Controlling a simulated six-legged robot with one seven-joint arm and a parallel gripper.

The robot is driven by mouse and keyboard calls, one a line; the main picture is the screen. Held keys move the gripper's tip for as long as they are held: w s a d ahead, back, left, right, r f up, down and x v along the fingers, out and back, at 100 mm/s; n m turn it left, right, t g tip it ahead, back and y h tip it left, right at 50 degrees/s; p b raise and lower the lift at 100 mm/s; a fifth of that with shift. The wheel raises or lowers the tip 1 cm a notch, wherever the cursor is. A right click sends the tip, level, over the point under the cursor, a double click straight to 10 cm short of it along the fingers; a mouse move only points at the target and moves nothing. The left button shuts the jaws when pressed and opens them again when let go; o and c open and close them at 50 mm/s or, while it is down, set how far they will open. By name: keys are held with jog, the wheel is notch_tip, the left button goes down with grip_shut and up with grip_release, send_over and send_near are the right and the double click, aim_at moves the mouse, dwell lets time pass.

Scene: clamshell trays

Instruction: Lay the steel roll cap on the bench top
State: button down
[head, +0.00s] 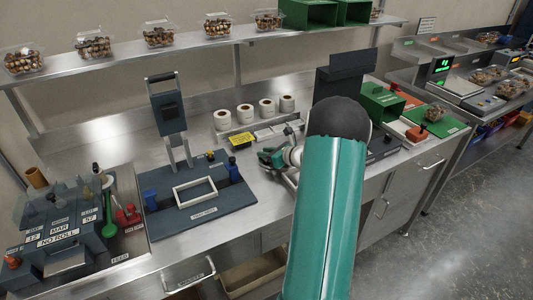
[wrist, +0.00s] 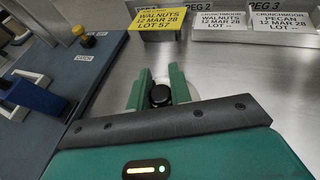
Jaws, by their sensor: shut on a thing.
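My gripper (wrist: 160,82) is shut, its two green fingers on either side of a round black knob (wrist: 160,96) in the wrist view. I take this knob to be part of the steel roll cap; a pale curved edge shows beside the right finger. The bare steel bench top (wrist: 225,75) lies beneath and beyond the fingers. I cannot tell whether the cap touches it. In the head view my gripper (head: 270,157) is over the bench, right of the blue-grey press board, and the cap is not clear there.
A yellow walnuts card (head: 241,140) and white cards stand behind my gripper, with several white label rolls (head: 245,114) beyond. The blue-grey board (head: 210,215) with a white frame is to the left. A printer marked NO ROLL (head: 62,235) stands at far left. A green box (head: 381,100) is right.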

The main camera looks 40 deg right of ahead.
jog(key=shift+f, duration=0.15)
jog(key=c, duration=1.3)
grip_release()
